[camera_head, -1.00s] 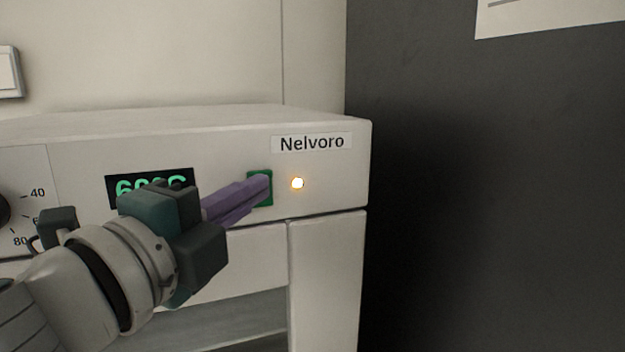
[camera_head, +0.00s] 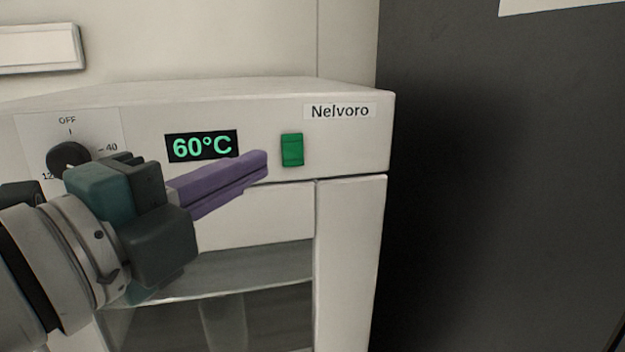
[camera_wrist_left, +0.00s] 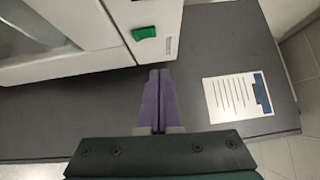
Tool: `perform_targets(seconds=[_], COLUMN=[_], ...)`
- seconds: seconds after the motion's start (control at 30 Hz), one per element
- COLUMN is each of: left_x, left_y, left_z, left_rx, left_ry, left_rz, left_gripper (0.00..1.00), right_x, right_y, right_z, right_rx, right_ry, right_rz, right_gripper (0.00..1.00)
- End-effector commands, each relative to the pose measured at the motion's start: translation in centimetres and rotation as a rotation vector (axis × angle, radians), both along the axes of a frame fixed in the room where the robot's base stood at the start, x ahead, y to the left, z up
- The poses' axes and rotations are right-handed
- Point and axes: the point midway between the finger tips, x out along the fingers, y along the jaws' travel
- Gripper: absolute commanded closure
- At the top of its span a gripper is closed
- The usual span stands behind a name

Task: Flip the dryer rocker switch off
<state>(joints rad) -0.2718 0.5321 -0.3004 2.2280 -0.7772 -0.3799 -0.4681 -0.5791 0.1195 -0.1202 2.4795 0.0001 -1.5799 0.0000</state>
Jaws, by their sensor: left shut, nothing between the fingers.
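The green dryer rocker switch (camera_head: 292,150) is on the front panel of the white dryer (camera_head: 350,160), right of the lit 60°C display (camera_head: 202,146). No indicator light glows beside it. The switch also shows in the left wrist view (camera_wrist_left: 144,33). My left gripper (camera_head: 266,164) is shut and empty, its purple fingers together. Its tips are just left of and below the switch in the head view, apart from it. In the left wrist view the fingertips (camera_wrist_left: 159,72) lie below the switch with a gap. My right gripper is not in view.
A dial (camera_head: 68,158) marked OFF and 40 sits at the panel's left, partly behind my left gripper. Below is the dryer's glass door (camera_head: 260,318). A dark grey surface (camera_head: 500,180) stands at the right. A printed sheet (camera_wrist_left: 238,97) shows in the wrist view.

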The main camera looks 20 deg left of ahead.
Motion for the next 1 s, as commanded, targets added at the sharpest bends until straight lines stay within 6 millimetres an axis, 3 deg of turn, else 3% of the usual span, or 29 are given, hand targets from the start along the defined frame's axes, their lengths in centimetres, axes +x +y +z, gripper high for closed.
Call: perform_targets(seconds=[0.1,0.3,0.83,1.0], left_x=[-1.7,-3.0,-3.1,-3.3], left_y=[0.3,0.6,0.8,3.9], left_z=[-0.1,0.2,0.4,0.1], left_rx=[-0.001,-0.001,-0.012,-0.263], left_ry=[0.002,0.0,0.007,0.181], left_rz=[-0.001,-0.001,0.009,0.202], left_gripper=[1.0,1.0,1.0,1.0], right_x=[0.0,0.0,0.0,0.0], right_y=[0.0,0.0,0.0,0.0], right_z=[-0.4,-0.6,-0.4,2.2], right_rx=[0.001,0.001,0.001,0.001], right_ry=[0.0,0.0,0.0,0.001], right_rz=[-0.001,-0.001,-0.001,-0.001], right_gripper=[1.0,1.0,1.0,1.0])
